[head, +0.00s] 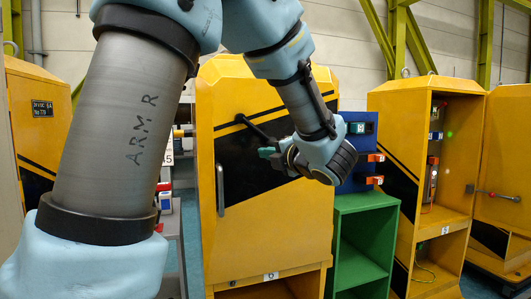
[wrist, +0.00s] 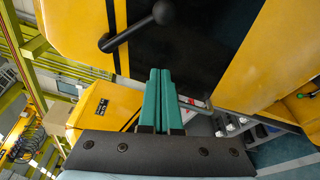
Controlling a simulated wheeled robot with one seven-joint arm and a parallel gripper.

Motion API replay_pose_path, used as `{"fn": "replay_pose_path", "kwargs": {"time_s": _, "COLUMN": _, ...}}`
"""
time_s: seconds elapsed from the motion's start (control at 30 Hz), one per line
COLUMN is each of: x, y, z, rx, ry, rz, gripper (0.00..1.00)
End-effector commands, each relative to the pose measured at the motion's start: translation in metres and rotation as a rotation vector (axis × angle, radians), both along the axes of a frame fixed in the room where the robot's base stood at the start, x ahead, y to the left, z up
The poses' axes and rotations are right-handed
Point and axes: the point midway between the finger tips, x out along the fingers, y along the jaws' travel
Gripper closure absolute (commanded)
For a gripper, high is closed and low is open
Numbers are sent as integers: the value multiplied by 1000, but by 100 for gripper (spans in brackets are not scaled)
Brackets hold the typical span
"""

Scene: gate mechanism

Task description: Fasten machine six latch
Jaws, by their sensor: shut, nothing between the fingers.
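Machine six is the yellow cabinet (head: 235,255) with a black panel, and a "6" label (head: 271,276) below its door. The door looks shut. Its latch is a black lever (head: 252,129), slanting down to the right from its pivot; its lower end is near my gripper. In the wrist view the lever (wrist: 130,32) ends in a round black knob at the top. My gripper (head: 266,152) has green fingers, shut together and empty, in front of the black panel. In the wrist view the fingertips (wrist: 160,71) are apart from the lever and knob.
A grey vertical handle (head: 220,190) is on the left of the door. A green open shelf (head: 365,245) and a blue panel with orange parts (head: 360,160) stand to the right. Another yellow cabinet (head: 450,195) stands open farther right. My arm hides much of the left side.

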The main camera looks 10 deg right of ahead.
Motion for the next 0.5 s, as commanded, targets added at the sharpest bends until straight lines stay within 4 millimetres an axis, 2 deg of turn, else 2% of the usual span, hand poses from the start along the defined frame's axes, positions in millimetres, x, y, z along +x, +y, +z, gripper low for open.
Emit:
{"fn": "replay_pose_path", "kwargs": {"time_s": 0.1, "x": 24, "y": 10, "z": 1, "rx": 4, "ry": 1, "rz": 4, "gripper": 100}}
{"fn": "replay_pose_path", "kwargs": {"time_s": 0.37, "x": 73, "y": 27, "z": -2, "rx": 4, "ry": 1, "rz": 2, "gripper": 100}}
{"fn": "replay_pose_path", "kwargs": {"time_s": 0.4, "x": 72, "y": 16, "z": 2, "rx": 3, "ry": 0, "rz": -5, "gripper": 100}}
{"fn": "replay_pose_path", "kwargs": {"time_s": 0.5, "x": 71, "y": 2, "z": 6, "rx": 3, "ry": 1, "rz": -4, "gripper": 100}}
